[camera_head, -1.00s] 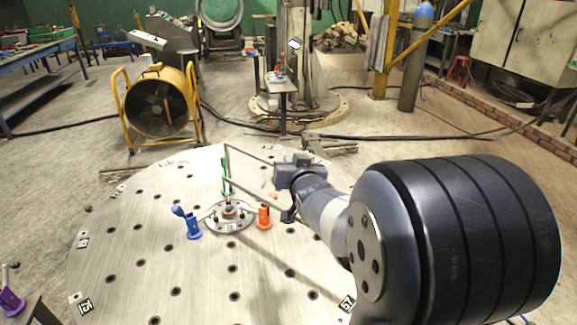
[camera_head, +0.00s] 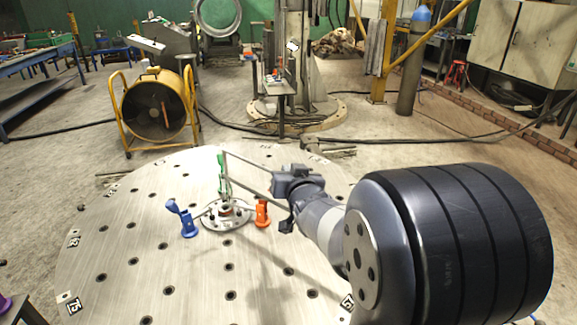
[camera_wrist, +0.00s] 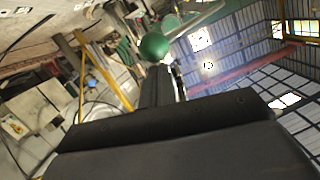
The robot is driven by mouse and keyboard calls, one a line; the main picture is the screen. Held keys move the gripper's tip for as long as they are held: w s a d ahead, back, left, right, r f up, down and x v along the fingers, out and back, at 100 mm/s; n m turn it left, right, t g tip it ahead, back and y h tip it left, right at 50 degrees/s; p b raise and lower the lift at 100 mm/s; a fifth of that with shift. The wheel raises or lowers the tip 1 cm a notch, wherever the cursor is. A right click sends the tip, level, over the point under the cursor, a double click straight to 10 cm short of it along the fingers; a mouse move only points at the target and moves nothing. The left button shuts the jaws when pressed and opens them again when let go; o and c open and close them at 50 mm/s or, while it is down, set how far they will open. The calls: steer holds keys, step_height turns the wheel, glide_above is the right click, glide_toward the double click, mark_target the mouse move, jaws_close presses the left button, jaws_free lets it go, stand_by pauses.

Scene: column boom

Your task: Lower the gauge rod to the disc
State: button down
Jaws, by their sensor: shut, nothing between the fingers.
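The green gauge rod (camera_head: 221,172) stands nearly upright over the middle of the round metal disc (camera_head: 212,222). Its lower end is close to the disc's hub; I cannot tell whether they touch. Two thin grey bars run from the rod towards my arm. My gripper (camera_head: 287,185) is to the right of the rod, shut and empty; its fingertips are hard to make out. In the wrist view a green ball (camera_wrist: 154,46) shows beyond a dark bar, with another green part and a pale bar behind it. A wide black shape fills the bottom of that view.
A blue clamp-like piece (camera_head: 187,222) stands left of the disc and an orange one (camera_head: 262,212) right of it. All are on a large round plate (camera_head: 130,245) with holes. A yellow fan (camera_head: 156,105) and a column (camera_head: 292,50) stand behind, on the floor.

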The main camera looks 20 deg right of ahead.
steer(key=shift+f+b, duration=2.1)
steer(key=shift+f, duration=0.65)
